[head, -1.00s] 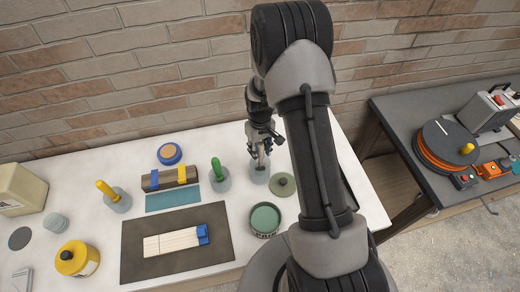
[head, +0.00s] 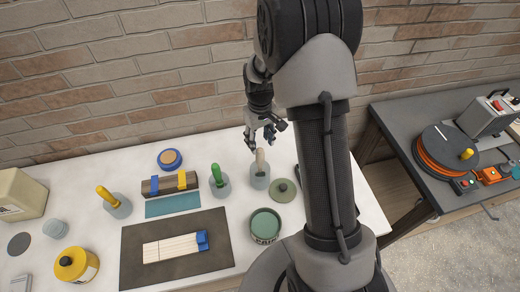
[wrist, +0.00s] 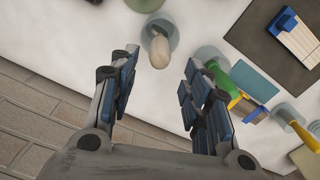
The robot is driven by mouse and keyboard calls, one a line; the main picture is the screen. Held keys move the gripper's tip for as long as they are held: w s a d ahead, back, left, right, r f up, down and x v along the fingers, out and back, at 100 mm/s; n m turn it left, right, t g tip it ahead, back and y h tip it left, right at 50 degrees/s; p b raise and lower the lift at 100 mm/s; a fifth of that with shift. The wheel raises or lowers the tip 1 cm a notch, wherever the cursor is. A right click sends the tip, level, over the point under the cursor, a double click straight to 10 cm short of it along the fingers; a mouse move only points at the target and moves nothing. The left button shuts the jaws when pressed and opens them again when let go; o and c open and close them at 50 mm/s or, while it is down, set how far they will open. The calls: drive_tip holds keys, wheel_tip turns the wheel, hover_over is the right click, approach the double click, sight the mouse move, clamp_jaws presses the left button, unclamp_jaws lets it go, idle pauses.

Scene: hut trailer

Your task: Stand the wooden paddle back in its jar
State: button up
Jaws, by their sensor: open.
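The wooden paddle (head: 260,159) stands in a clear jar (head: 260,181) on the white table, its pale rounded end sticking up above the rim. In the wrist view the paddle (wrist: 160,50) leans over the rim of its jar (wrist: 152,24). My gripper (head: 263,144) is open just above the paddle and apart from it. In the wrist view nothing is held between the two fingers of my gripper (wrist: 159,62).
A jar with a green handle (head: 217,175) stands close to the left. A round green lid (head: 283,190) and an open green tin (head: 265,225) are in front. A yellow-handled jar (head: 107,196) stands farther left. A brick wall (head: 130,75) rises behind the table.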

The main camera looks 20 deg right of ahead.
wheel_tip(320, 180, up, 3)
drive_tip(key=shift+r, duration=0.1)
drive_tip(key=s+a+r+t, duration=0.1)
drive_tip(key=s+a+r, duration=0.25)
drive_tip(key=r, duration=0.45)
drive_tip(key=s+a+r+t, duration=0.1)
drive_tip(key=s+a+r, duration=0.1)
drive_tip(key=s+r, duration=0.45)
drive_tip(key=s+a+r+t, duration=0.1)
drive_tip(key=s+a+r, duration=0.1)
drive_tip(key=s, duration=0.5)
drive_tip(key=s+a+r+m+t, duration=0.1)
drive_tip(key=s+a+r, duration=0.1)
drive_tip(key=s+r, duration=0.3)
drive_tip(key=s, duration=0.3)
drive_tip(key=shift+a+t, duration=0.15)
drive_tip(key=shift+t, duration=0.15)
